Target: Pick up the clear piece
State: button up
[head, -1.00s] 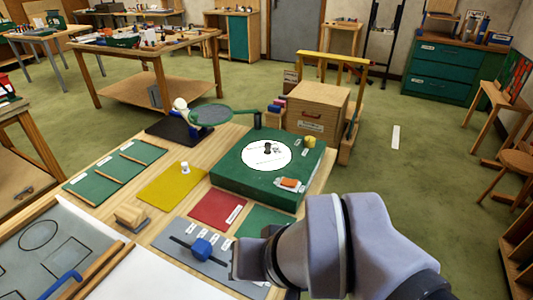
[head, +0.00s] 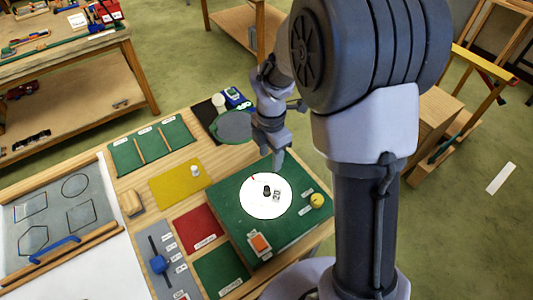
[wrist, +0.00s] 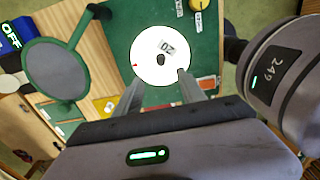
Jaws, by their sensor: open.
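I cannot make out a clear piece for certain. The grey board (head: 23,241) at the left in the head view bears several thin dark outlines, among them a circle (head: 75,186); I cannot tell whether these are clear pieces or drawn shapes. My gripper (head: 279,163) points down above the far edge of the green box, near its white disc (head: 251,205). In the wrist view my gripper (wrist: 159,90) is open, with nothing visible between its fingers. The white disc (wrist: 148,64) lies beyond the fingertips, with a dark knob at its centre.
The green box (head: 228,192) also carries a yellow knob (head: 318,201) and an orange block (head: 260,243). A round green-rimmed lens (head: 234,126) stands close left of my gripper. Yellow, red and green mats and a blue-knobbed slider (head: 159,264) cover the bench.

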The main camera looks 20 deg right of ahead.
aim_at(266, 188)
jog(key=f+b, duration=0.1)
jog(key=f, duration=0.4)
jog(key=a+f+b, duration=0.1)
jog(key=f, duration=0.5)
jog(key=f+b, duration=0.1)
jog(key=f, duration=0.4)
jog(key=shift+s+a+f, duration=0.15)
jog(key=shift+f, duration=0.15)
jog(key=shift+s+r, duration=0.1)
jog(key=shift+c, duration=0.5)
grip_shut()
